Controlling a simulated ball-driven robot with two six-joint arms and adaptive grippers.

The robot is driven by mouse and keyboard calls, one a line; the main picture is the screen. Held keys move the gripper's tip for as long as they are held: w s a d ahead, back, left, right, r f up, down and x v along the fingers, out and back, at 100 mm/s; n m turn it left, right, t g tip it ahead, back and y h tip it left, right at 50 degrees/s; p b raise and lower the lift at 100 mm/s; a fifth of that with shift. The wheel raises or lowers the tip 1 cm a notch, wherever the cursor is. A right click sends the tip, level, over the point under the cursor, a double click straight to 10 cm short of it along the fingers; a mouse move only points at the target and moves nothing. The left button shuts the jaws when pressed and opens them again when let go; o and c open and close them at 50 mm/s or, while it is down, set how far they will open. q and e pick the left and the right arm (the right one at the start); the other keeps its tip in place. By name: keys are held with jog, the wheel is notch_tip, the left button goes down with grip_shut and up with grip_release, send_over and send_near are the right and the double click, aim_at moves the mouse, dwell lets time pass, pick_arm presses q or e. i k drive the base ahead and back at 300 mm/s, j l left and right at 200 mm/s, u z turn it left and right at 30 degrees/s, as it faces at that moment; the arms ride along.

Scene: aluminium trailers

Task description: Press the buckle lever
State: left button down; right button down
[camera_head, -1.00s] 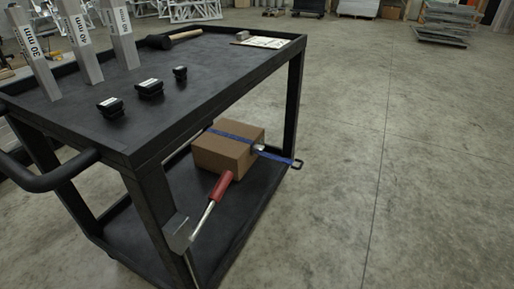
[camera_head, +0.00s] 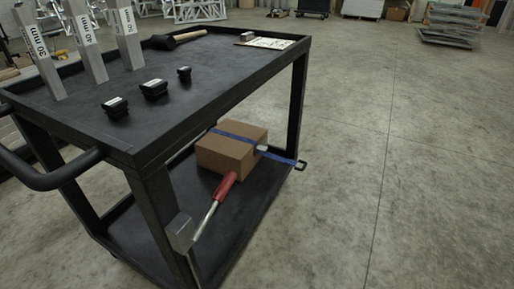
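A blue strap (camera_head: 240,136) runs over a brown cardboard box (camera_head: 226,155) on the lower shelf of a black cart. A small metallic buckle (camera_head: 262,149) sits on the strap at the box's right edge. Its lever is too small to make out. The strap's free end reaches right past the cart leg to a dark hook (camera_head: 301,165). Neither of my grippers is in view.
The black cart (camera_head: 200,85) has a handle at left. Its top holds labelled metal tubes (camera_head: 87,45), several black caps (camera_head: 153,89) and a mallet (camera_head: 180,38). A red-handled tool (camera_head: 224,187) leans below.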

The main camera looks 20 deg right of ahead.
aim_at(261, 148)
jog(key=i+l+u, duration=0.1)
jog(key=u, duration=0.3)
jog(key=l+u, duration=0.15)
jog(key=u, duration=0.25)
jog(key=i+l+u, duration=0.15)
jog(key=l, duration=0.4)
jog(key=i+l+u, duration=0.15)
jog(key=l, duration=0.4)
jog(key=i+l+u, duration=0.15)
jog(key=l, duration=0.4)
jog(key=l+u, duration=0.2)
jog(key=l, duration=0.75)
jog(key=i+l, duration=0.1)
jog(key=l, duration=0.25)
